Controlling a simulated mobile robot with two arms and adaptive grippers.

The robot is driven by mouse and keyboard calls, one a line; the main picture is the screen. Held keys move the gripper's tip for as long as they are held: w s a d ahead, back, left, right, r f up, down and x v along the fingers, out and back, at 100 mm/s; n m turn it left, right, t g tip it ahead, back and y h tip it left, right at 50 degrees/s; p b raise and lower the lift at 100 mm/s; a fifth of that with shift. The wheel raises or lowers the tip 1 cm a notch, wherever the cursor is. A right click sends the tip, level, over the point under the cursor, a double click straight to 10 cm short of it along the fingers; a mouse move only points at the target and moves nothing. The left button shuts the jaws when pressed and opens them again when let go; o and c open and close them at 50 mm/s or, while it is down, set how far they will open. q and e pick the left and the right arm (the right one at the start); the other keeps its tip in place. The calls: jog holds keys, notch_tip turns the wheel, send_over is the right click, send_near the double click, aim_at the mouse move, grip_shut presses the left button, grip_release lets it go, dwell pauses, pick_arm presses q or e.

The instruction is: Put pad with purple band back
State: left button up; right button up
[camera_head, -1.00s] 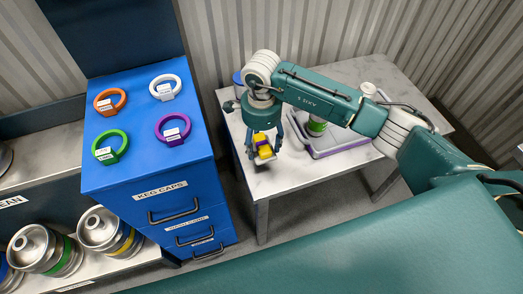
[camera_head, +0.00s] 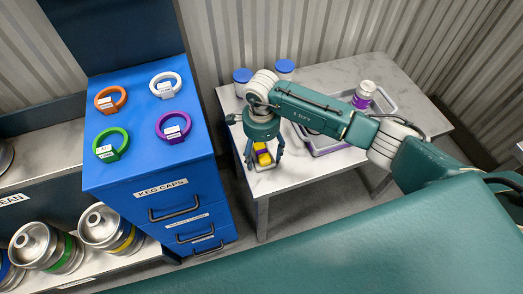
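My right gripper (camera_head: 264,160) points down over the near left part of the marble-topped table, with its fingers apart. A yellow block-like pad (camera_head: 262,151) shows between the fingers, over a small pale tray (camera_head: 264,167). The fingers look clear of its sides. No purple band shows on this pad, and the gripper and wrist hide its upper part. My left gripper is not in view.
Two blue-lidded jars (camera_head: 285,67) (camera_head: 242,76) stand at the table's back left. The blue cabinet (camera_head: 140,152) left of the table carries several coloured rings, one of them purple (camera_head: 174,128). The table's front (camera_head: 310,178) is clear.

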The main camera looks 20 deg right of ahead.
aim_at(262, 150)
jog(key=shift+r, duration=0.15)
notch_tip(262, 150, up, 12)
jog(key=b, duration=0.2)
dwell(0.5)
dwell(0.4)
